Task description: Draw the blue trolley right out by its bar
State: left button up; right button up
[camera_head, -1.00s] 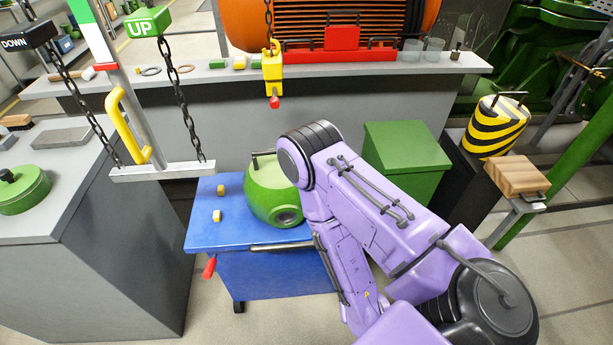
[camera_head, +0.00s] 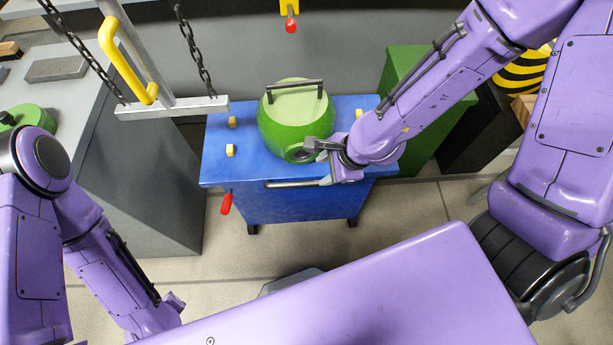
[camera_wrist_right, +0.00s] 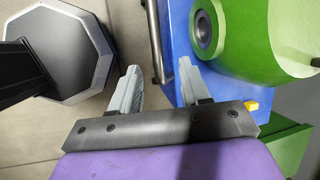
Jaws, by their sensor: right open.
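The blue trolley (camera_head: 225,168) stands against the grey bench with a round green housing (camera_head: 297,115) on its top. Its grey bar (camera_head: 290,184) runs along the front edge of the top. My right gripper (camera_head: 320,164) is open at the right part of the bar, with its fingers apart. In the right wrist view the bar (camera_wrist_right: 154,42) runs down into the gap between the open fingertips (camera_wrist_right: 160,74); it is not clamped. My left arm shows at the left of the head view, but its gripper fingers do not show.
A red handle (camera_head: 226,203) hangs at the trolley's front left. A hanging frame with a yellow handle (camera_head: 122,62) and chains is above left. A grey cabinet (camera_head: 135,185) stands left, a green box (camera_head: 400,66) right.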

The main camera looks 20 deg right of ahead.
aim_at(304, 183)
jog(key=shift+m, duration=0.4)
jog(key=b+x, duration=0.1)
jog(key=x, duration=0.2)
jog(key=b+x, duration=0.1)
jog(key=x, duration=0.2)
jog(key=a+b+x, duration=0.1)
jog(key=x, duration=0.3)
jog(key=shift+s+a+b, duration=0.1)
jog(key=shift+s+b, duration=0.1)
jog(key=shift+b, duration=0.15)
jog(key=shift+r, duration=0.1)
grip_shut()
